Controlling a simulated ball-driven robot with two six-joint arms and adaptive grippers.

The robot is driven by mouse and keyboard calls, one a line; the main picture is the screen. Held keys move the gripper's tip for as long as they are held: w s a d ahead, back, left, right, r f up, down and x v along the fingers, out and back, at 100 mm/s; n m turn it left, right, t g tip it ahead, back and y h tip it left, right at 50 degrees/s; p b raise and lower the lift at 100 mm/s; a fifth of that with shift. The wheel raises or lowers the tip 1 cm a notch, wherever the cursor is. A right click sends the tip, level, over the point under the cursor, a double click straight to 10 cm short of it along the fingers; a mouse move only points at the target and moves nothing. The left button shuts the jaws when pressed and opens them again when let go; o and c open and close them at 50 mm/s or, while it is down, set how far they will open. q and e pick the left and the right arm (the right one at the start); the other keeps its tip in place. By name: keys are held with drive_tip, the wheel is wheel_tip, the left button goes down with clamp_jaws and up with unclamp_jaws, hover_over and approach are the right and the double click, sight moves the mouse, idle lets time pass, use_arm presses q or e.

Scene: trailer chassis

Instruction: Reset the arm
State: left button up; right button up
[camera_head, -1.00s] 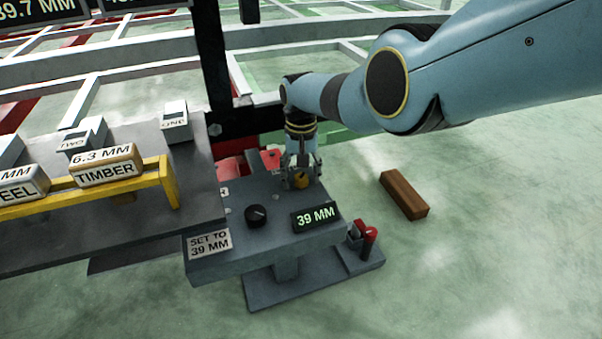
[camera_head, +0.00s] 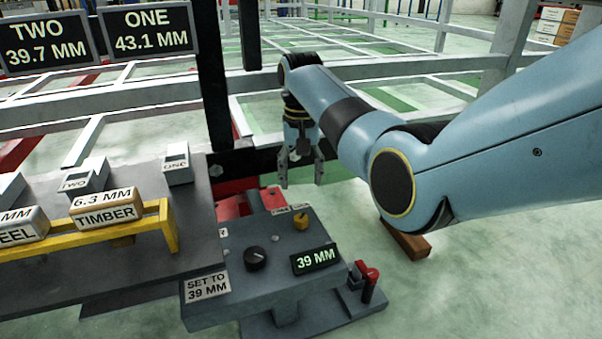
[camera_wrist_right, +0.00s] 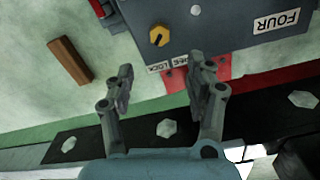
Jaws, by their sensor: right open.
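My right gripper (camera_head: 301,168) is open and empty. In the head view it hangs, fingers down, above and behind the grey control stand, apart from it. In the right wrist view its two fingers (camera_wrist_right: 163,90) are spread, with nothing between them. The yellow knob (camera_head: 301,222) is on the stand's top; it also shows in the right wrist view (camera_wrist_right: 158,36). The stand (camera_head: 215,312) also carries a black knob (camera_head: 255,258), a display (camera_head: 314,259) reading 39 MM and a "SET TO 39 MM" label (camera_head: 207,286). My left gripper is not in view.
A red-handled switch (camera_head: 366,279) sits at the stand's right. A brown block (camera_head: 408,243) lies on the floor, partly behind my right arm. A bench (camera_head: 197,236) with a yellow rack (camera_head: 168,225) stands at left. Chassis rails (camera_head: 150,93) cross behind.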

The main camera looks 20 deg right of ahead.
idle(0.3)
